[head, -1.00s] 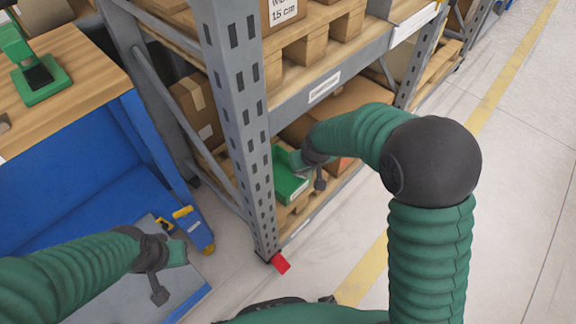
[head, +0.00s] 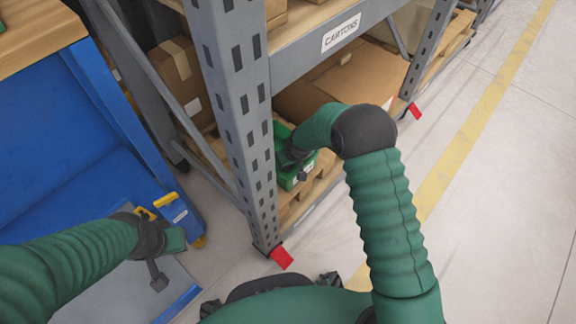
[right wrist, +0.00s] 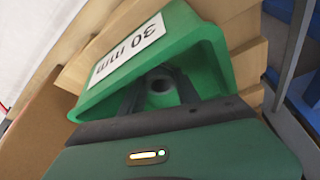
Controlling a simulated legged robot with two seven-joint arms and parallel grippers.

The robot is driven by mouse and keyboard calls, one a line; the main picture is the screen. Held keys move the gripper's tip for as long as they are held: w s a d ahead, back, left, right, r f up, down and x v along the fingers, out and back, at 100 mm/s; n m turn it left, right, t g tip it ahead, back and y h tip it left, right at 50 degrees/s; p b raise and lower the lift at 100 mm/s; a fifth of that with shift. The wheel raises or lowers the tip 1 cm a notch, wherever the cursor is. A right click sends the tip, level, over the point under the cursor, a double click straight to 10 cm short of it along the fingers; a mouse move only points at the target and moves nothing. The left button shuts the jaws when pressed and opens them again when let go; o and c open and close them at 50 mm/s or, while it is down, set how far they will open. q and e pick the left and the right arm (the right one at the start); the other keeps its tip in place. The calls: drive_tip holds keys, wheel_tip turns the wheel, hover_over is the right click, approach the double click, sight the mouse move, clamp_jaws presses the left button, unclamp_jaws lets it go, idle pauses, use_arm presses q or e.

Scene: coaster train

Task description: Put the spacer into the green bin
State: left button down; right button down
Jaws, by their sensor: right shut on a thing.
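The green bin (head: 288,178) sits on the wooden pallet on the lowest rack level. In the right wrist view the green bin (right wrist: 212,62) fills the middle, with a white label that reads 30 mm upside down. My right gripper (head: 290,158) is at the bin. Whether the spacer touches the bin's floor I cannot tell. My left gripper (head: 172,245) hangs away to the left; its finger gap is not clear.
The grey rack upright (head: 236,120) stands just left of the bin. A blue bench (head: 75,130) and a yellow-handled blue item (head: 178,212) are at left. The floor at right is clear.

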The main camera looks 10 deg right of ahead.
drive_tip(key=c, duration=0.9)
unclamp_jaws()
drive_tip(key=shift+f, duration=0.1)
drive_tip(key=a+p+v, duration=0.1)
drive_tip(key=p+v, duration=0.6)
drive_tip(key=v, duration=0.6)
drive_tip(key=s+d+r, duration=0.1)
drive_tip(key=s+r, duration=0.2)
drive_tip(key=s, duration=0.4)
drive_tip(key=s+d+r+m+g, duration=0.1)
drive_tip(key=s+d+r, duration=0.1)
drive_tip(key=s, duration=0.5)
drive_tip(key=s+d+r+m, duration=0.1)
drive_tip(key=s+r, duration=0.3)
drive_tip(key=s, duration=0.4)
drive_tip(key=shift+d+r+g+h, duration=0.25)
drive_tip(key=shift+d+g+h, duration=0.15)
drive_tip(key=shift+d, duration=0.3)
